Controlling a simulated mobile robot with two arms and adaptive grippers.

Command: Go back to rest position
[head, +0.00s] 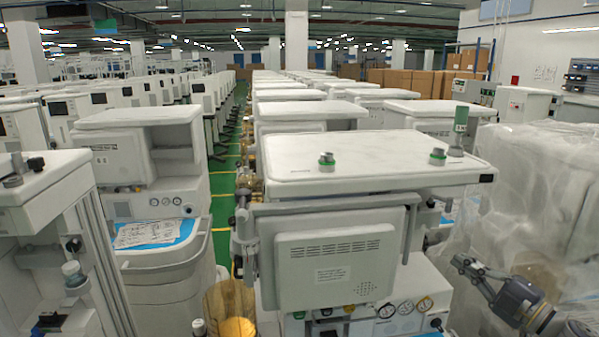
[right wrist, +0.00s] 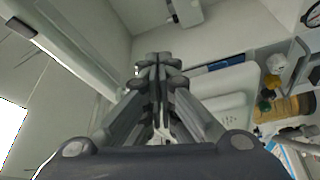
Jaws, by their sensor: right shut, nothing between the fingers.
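My right gripper (head: 462,263) shows at the lower right of the head view, its arm coming in from the right edge. It is beside the right side of the nearest anaesthesia cart (head: 365,160), below the level of its white top. In the right wrist view the fingers (right wrist: 158,62) are together with nothing between them. I cannot tell from these views whether the gripper touches the cart. My left gripper is not in view.
Two small green-ringed knobs (head: 327,161) (head: 438,157) and a green-labelled cylinder (head: 460,128) stand on the cart top. A plastic-wrapped unit (head: 545,190) is close on the right. More carts (head: 150,140) stand left; a green aisle (head: 224,185) runs between rows.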

